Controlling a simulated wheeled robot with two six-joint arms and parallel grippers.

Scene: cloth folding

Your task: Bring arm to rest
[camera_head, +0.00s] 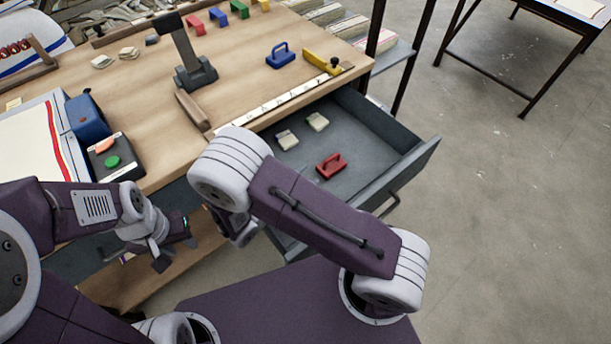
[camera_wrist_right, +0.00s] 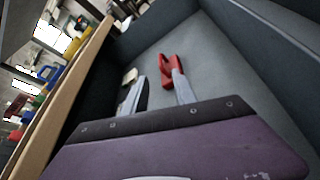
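My left gripper (camera_head: 176,248) hangs in front of the table's front edge in the head view, at the lower left. Its two fingers look spread, with nothing between them. My right arm reaches in from the lower right and bends over the front of the drawer. My right gripper (camera_head: 243,232) is mostly hidden behind its own arm in the head view. In the right wrist view its two fingers (camera_wrist_right: 160,92) are apart and hold nothing. Beyond them a red handled block (camera_wrist_right: 173,72) lies on the drawer floor; it also shows in the head view (camera_head: 331,165).
The grey drawer (camera_head: 365,150) stands open, with two pale blocks (camera_head: 317,121) inside. The wooden table (camera_head: 140,85) carries a dark stand (camera_head: 195,75), a blue handled block (camera_head: 281,55) and a box with a green button (camera_head: 113,161).

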